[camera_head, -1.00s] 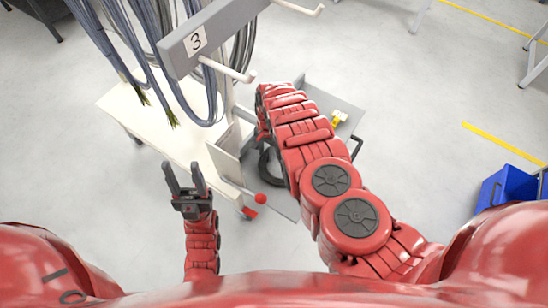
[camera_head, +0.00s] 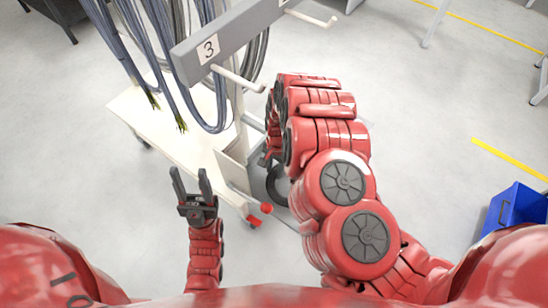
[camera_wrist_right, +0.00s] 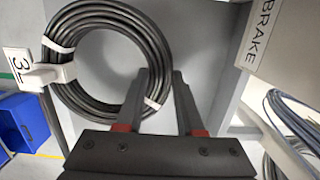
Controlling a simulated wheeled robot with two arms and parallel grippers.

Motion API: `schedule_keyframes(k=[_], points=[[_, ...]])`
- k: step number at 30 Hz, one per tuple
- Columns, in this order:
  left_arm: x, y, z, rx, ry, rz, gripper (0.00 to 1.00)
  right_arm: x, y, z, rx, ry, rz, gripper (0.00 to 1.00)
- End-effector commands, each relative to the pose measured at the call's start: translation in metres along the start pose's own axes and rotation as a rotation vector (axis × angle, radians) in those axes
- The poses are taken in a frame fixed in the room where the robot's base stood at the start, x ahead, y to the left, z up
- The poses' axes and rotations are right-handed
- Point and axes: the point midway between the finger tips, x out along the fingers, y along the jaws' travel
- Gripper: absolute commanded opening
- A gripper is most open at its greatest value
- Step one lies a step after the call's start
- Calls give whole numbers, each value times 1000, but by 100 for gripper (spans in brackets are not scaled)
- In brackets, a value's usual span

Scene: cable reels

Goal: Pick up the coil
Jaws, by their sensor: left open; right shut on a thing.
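The coil is a ring of black cable with white ties, large at the upper left of the right wrist view (camera_wrist_right: 98,108). Part of it shows as a dark ring below my right arm in the head view (camera_head: 278,187). My right gripper (camera_wrist_right: 163,75) is shut on the coil's side, with its fingers on either side of the cable bundle. In the head view my right arm mostly hides this gripper.
A grey rack bar with a "3" label (camera_head: 225,42) and white pegs (camera_head: 238,80) stands above, with hanging grey cables (camera_head: 205,100). A white cart (camera_head: 160,130) is below. A blue bin (camera_head: 515,210) is at right. In the wrist view, a white peg overlaps the coil's left side.

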Motion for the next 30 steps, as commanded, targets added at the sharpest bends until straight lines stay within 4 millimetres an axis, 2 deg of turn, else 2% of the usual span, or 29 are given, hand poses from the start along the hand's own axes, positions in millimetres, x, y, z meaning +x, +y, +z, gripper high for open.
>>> schedule_keyframes(k=[1,13,15,21,30], points=[[11,0,-2,0,0,0,50,-6,2,8,-3,-3,1,0],[38,-2,-6,0,-1,0,50,-4,34,42,-2,-1,1,0],[60,-3,-10,0,-1,0,50,-10,46,55,-3,-4,8,0],[86,-4,-14,0,0,0,50,-6,64,73,-2,-3,7,0],[97,-5,-16,0,-1,0,50,-1,71,80,-1,0,2,0]])
